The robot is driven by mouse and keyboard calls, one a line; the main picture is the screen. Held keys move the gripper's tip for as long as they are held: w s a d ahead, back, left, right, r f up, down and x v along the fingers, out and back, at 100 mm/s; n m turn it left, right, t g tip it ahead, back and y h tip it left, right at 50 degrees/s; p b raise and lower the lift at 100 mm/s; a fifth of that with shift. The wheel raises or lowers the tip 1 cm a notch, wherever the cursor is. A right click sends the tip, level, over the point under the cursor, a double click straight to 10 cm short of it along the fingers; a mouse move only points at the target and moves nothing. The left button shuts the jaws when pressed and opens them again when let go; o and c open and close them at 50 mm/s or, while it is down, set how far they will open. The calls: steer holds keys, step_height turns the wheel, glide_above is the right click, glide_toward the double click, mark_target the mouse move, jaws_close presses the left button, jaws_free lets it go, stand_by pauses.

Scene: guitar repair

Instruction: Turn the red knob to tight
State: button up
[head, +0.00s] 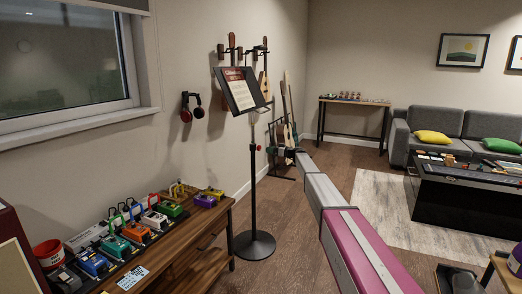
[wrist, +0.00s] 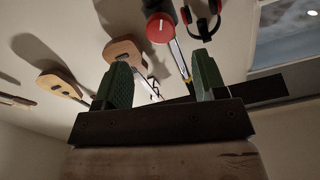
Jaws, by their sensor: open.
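The red knob (head: 258,147) sits on the upright pole of the black music stand (head: 253,190), below its tilted desk. In the wrist view the knob (wrist: 160,28) is a round red disc with a small pale mark on its face. My gripper (wrist: 161,60) is open, with its two green fingers apart and nothing between them. The knob lies ahead of the fingertips, roughly in line with the gap and apart from both fingers. In the head view my arm reaches toward the stand from the right. No tight marking is readable.
Red-and-black headphones (head: 191,106) hang on the wall behind the stand. A wooden bench (head: 185,245) with several colourful pedals stands at the left. Guitars (head: 284,133) stand on a rack behind the end of my arm. Floor is clear around the stand's round base.

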mark_target(260, 148)
steer(key=x, duration=0.8)
steer(key=shift+a, duration=0.1)
steer(key=c, duration=0.9)
